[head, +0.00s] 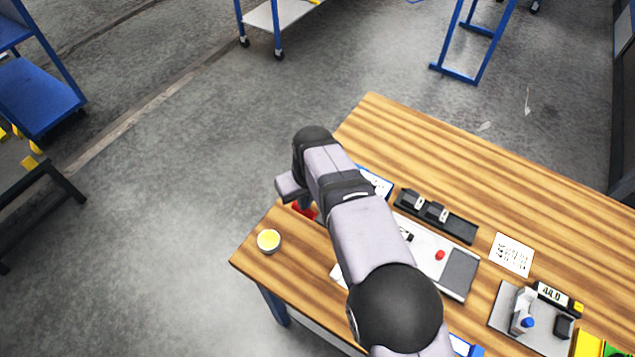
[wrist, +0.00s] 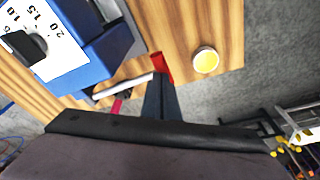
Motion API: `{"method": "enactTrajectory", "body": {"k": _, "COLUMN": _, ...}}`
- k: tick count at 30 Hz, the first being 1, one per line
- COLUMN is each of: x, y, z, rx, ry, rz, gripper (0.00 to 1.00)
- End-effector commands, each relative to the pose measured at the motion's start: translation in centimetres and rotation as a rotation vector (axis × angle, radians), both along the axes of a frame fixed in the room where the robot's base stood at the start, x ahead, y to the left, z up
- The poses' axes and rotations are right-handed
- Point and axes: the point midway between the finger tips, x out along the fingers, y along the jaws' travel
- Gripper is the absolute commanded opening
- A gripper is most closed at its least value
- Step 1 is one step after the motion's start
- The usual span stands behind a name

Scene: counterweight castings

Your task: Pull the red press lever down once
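A red piece (wrist: 162,66), apparently the press lever's handle, shows just past my fingertips in the wrist view. A pale rod (wrist: 124,85) runs from the blue machine body to beside it; whether they join is unclear. Red also shows in the head view (head: 305,211), partly hidden below my wrist. My gripper (wrist: 160,77) points at the red piece with its dark fingers together and nothing visible between them. I cannot tell whether the tips touch the red. The blue body (wrist: 97,48) has a white dial face (wrist: 55,58) with a black knob.
A black rack (head: 437,216), a white panel with a red button (head: 440,255) and a grey tray (head: 500,315) lie to the right. The far tabletop is clear.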

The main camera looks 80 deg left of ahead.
Motion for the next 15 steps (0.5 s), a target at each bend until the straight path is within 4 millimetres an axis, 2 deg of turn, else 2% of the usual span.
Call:
{"method": "enactTrajectory", "body": {"k": 8, "x": 0.1, "y": -0.1, "z": -0.1, "rx": -0.004, "ry": -0.002, "rz": 0.000, "gripper": 0.00}}
{"method": "enactTrajectory", "body": {"k": 15, "x": 0.1, "y": -0.1, "z": 0.9, "rx": -0.004, "ry": -0.002, "rz": 0.000, "gripper": 0.00}}
